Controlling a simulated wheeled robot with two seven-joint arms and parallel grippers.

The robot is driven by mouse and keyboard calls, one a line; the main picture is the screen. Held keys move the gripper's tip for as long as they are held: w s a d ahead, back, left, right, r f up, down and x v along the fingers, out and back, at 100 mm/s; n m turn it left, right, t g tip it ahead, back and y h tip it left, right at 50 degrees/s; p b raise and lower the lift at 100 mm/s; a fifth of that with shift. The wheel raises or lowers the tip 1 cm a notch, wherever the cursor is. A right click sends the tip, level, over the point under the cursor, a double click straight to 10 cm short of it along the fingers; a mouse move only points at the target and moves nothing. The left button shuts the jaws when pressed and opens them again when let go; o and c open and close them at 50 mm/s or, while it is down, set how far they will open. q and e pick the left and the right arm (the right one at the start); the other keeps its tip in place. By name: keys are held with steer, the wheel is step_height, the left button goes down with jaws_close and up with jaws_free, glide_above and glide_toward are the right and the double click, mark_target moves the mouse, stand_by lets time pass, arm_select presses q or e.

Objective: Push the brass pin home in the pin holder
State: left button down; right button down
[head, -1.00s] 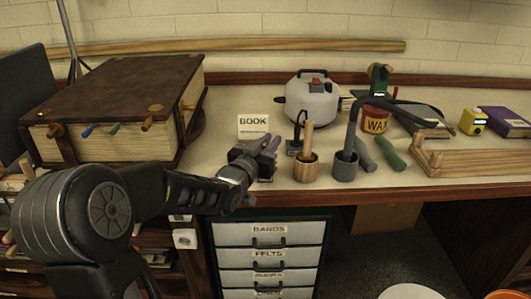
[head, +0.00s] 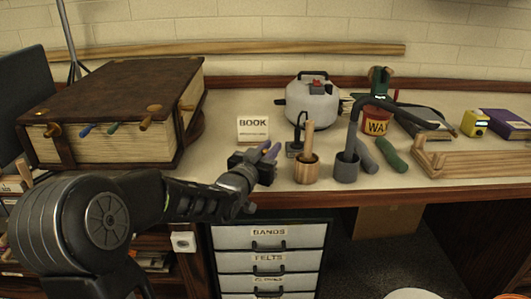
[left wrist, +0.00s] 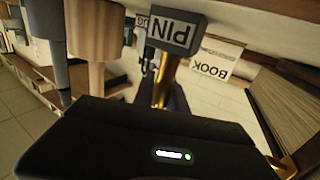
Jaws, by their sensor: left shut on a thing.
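The pin holder (left wrist: 178,32) is a dark block with a PIN label, upside down in the left wrist view. The brass pin (left wrist: 167,78) runs from the block to my left gripper; its end at the block is hidden, so I cannot tell how deep it sits. My left gripper (head: 268,151), with purplish fingers, is at the bench's front edge, in front of the BOOK sign. Its fingers are shut on the pin, mostly hidden behind the dark gripper housing in the wrist view. In the head view I cannot make out pin or holder. My right gripper is out of view.
Just right of the gripper stand a black hooked stand (head: 295,150), a wooden cup (head: 306,172) and a grey cup (head: 346,171). The BOOK sign (head: 253,128) is behind. A large bound book (head: 100,150) lies left. Drawers (head: 268,258) are below.

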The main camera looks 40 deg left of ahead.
arm_select(q)
steer(key=c, duration=1.3)
jaws_free()
steer(key=shift+s, duration=0.1)
steer(key=s, duration=0.2)
steer(key=s+d, duration=0.1)
steer(key=s, duration=0.4)
steer(key=shift+s+d, duration=0.15)
steer(key=shift+s, duration=0.15)
